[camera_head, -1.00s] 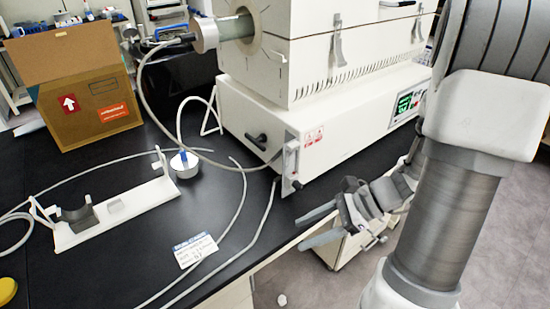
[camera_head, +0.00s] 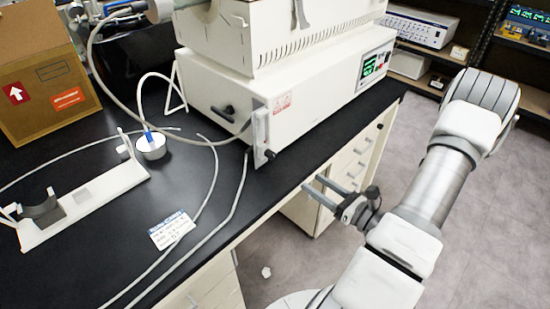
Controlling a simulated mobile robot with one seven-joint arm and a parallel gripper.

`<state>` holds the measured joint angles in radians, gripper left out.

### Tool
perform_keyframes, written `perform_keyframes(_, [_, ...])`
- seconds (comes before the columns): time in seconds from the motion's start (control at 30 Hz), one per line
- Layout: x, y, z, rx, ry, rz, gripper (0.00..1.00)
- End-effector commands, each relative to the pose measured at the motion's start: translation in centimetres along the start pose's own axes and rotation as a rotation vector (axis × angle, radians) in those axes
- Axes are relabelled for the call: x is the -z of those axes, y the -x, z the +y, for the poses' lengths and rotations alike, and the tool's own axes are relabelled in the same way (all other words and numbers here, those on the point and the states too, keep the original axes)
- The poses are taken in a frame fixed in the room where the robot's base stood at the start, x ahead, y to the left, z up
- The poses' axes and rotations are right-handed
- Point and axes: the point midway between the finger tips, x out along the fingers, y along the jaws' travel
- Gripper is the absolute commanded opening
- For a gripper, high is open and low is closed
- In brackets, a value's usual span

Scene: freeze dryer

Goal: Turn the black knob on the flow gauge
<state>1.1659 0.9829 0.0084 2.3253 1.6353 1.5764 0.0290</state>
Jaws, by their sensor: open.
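The flow gauge (camera_head: 260,130) is a narrow upright white plate on the near left corner of the white furnace's base unit. Its small black knob (camera_head: 270,155) sits at the gauge's lower end, just above the black bench top. My gripper (camera_head: 312,184) is open and empty, to the right of and below the knob in the picture. The gripper appears in front of the bench's drawers, off the bench edge.
The white furnace (camera_head: 310,90) stands on the black bench (camera_head: 85,240). Grey hoses (camera_head: 210,180) and a label card (camera_head: 171,230) lie left of the gauge. A white stand (camera_head: 80,200) and cardboard box (camera_head: 45,95) are farther left. Floor is free at right.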

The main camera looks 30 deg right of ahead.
Motion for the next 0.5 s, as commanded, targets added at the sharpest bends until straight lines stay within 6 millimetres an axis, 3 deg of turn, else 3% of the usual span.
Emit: perform_keyframes(0.5, [0.1, -11.2, 0.2, -0.007, 0.001, 0.002, 0.61])
